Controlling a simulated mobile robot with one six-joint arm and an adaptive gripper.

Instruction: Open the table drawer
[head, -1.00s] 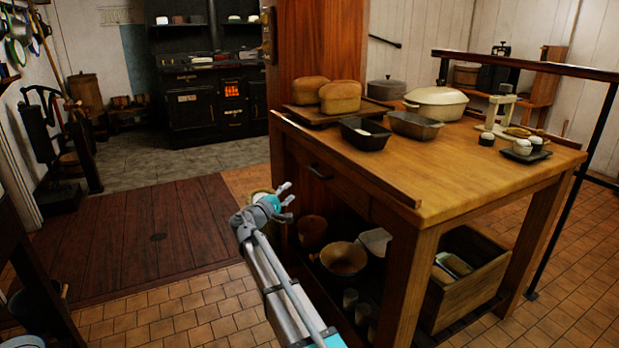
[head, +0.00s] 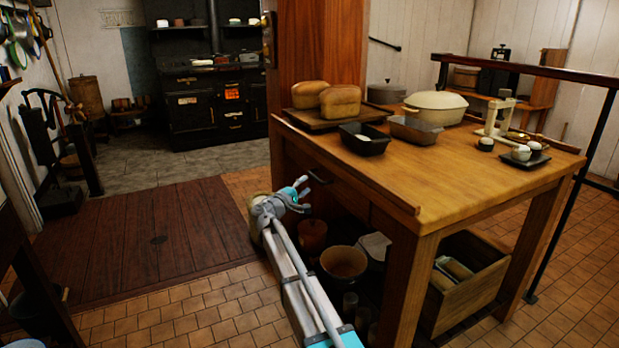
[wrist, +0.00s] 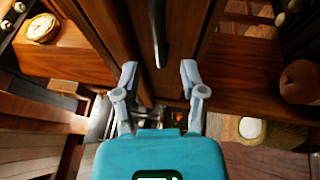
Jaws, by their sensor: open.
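The wooden table (head: 470,180) stands at the centre right in the head view. Its drawer front (head: 345,193) is on the side facing my arm and looks closed. A dark curved handle (head: 319,177) is on the drawer front. My gripper (head: 304,195) is open and empty, close to the handle at its lower left. In the wrist view, the handle (wrist: 158,35) stands just beyond and between the two open fingers of my gripper (wrist: 159,75). I see no contact with it.
Bread loaves (head: 340,101), tins and a cream pot (head: 436,107) stand on the tabletop. Bowls (head: 343,263) and a wooden crate (head: 465,285) are below it. A dark rail (head: 570,180) runs along the table's right side. The floor left of my arm is clear.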

